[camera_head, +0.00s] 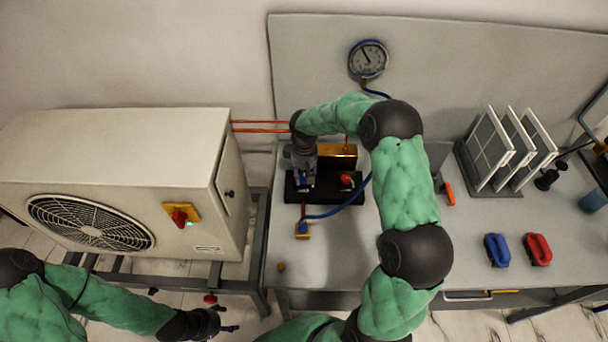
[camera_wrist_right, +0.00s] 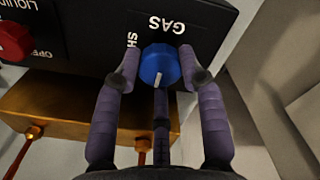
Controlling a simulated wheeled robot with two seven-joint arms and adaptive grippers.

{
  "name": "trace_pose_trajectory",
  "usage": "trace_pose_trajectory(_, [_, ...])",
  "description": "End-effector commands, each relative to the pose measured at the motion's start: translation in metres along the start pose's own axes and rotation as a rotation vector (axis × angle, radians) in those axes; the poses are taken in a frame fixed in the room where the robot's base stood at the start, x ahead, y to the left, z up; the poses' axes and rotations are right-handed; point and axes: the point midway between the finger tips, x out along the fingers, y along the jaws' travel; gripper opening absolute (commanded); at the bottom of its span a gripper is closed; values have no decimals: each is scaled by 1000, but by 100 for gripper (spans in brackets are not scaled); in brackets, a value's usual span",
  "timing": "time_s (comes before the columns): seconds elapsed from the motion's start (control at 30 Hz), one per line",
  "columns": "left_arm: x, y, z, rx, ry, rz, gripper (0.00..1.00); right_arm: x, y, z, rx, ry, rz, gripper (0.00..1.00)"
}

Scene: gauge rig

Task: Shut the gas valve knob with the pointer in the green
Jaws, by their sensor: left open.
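The blue gas valve knob (camera_wrist_right: 160,67) sits on the black manifold block (camera_head: 345,195) below an upside-down GAS label in the wrist view. Its white pointer mark faces the bottom of that view; a partly hidden SH label is at its left. My right gripper (camera_head: 301,180) reaches down over the block; in the wrist view its fingertips (camera_wrist_right: 160,62) close on the knob from both sides. The round gauge (camera_head: 369,59) hangs on the back panel, its needle toward the upper left; a green band cannot be made out. My left gripper (camera_head: 218,322) is open and empty at lower left.
A red knob (camera_head: 347,180) marked LIQUID is beside the gas knob. A blue hose (camera_head: 340,211) runs along the block. A condenser unit (camera_head: 120,180) stands left. A rack of panels (camera_head: 505,150) and blue and red clamps (camera_head: 497,250) are right.

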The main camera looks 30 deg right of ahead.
Motion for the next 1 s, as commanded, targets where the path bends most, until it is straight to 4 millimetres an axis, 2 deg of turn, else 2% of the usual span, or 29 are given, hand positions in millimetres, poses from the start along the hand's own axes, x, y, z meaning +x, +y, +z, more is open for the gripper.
trace_pose_trajectory(0.27, [1, 0, 0, 0, 0, 0, 65, 0, 0, 0, 40, 1, 0, 8])
trace_pose_trajectory(0.7, [7, -2, 0, 0, 0, 0, 65, 0, 0, 0, 430, 1, 0, 8])
trace_pose_trajectory(1.0, [7, -2, 0, 0, 0, 0, 65, 0, 0, 0, 491, 0, -1, 8])
